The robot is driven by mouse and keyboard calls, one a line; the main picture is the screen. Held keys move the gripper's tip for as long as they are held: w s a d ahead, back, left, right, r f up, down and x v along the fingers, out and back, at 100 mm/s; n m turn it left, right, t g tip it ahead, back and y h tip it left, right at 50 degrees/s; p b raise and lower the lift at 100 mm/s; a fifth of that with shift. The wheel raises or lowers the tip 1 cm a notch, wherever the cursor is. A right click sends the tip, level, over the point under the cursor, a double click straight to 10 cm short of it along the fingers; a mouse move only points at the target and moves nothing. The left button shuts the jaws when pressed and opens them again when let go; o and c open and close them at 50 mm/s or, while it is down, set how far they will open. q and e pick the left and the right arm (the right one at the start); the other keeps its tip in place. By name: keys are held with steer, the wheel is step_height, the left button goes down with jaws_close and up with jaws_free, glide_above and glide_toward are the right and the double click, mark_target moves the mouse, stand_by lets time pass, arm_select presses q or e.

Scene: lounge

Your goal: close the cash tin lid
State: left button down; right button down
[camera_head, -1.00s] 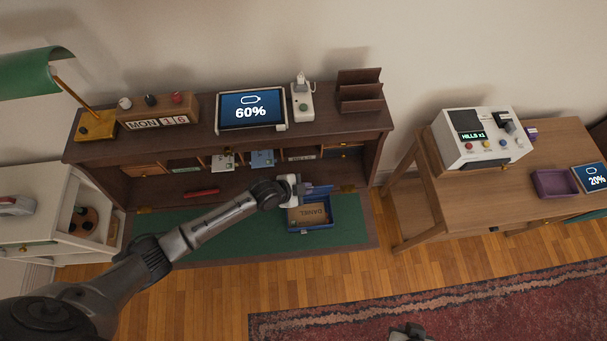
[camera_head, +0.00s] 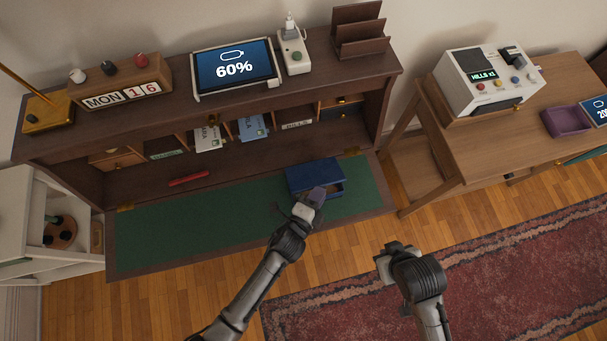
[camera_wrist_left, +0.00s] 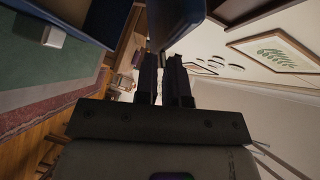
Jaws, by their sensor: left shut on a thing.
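The blue cash tin (camera_head: 338,195) stands on the green mat of the desk's writing surface. Its blue lid (camera_head: 314,174) is tilted over the tin and hides most of the inside; a gap shows at the front right. My left gripper (camera_head: 317,195) is at the tin's front and shut on the lid's edge. In the left wrist view the lid (camera_wrist_left: 172,22) is a dark blue panel at the fingertips (camera_wrist_left: 163,65). My right gripper (camera_head: 388,262) hangs over the floor in front of the desk, apart from the tin; its finger opening cannot be made out.
The green mat (camera_head: 200,230) is clear left of the tin. A red item (camera_head: 188,178) lies behind it, below pigeonholes with envelopes (camera_head: 252,127). A tablet (camera_head: 235,68) and calendar (camera_head: 125,97) stand on the desk top. A side table (camera_head: 510,135) is at the right.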

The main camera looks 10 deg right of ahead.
arm_select(q)
steer(key=shift+s+d+f+m+t+h+b, duration=0.1)
steer(key=shift+s+f+m+t+h+b, duration=0.2)
steer(key=shift+f+b, duration=0.75)
steer(key=shift+s+a+f+m+t+h+b, duration=0.15)
steer(key=shift+f+m+t+b, duration=0.25)
steer(key=shift+b, duration=1.25)
steer(key=shift+s+d+f+m+t+h+b, duration=0.2)
steer(key=shift+f+m+t+b, duration=0.15)
steer(key=shift+f+b, duration=0.75)
steer(key=shift+s+m+h+b, duration=0.1)
steer(key=shift+m+h+b, duration=0.25)
steer(key=shift+b, duration=0.9)
steer(key=shift+r, duration=0.1)
steer(key=c, duration=1.3)
jaws_free()
steer(key=shift+o, duration=0.2)
steer(key=shift+f+t, duration=0.25)
steer(key=shift+s, duration=0.1)
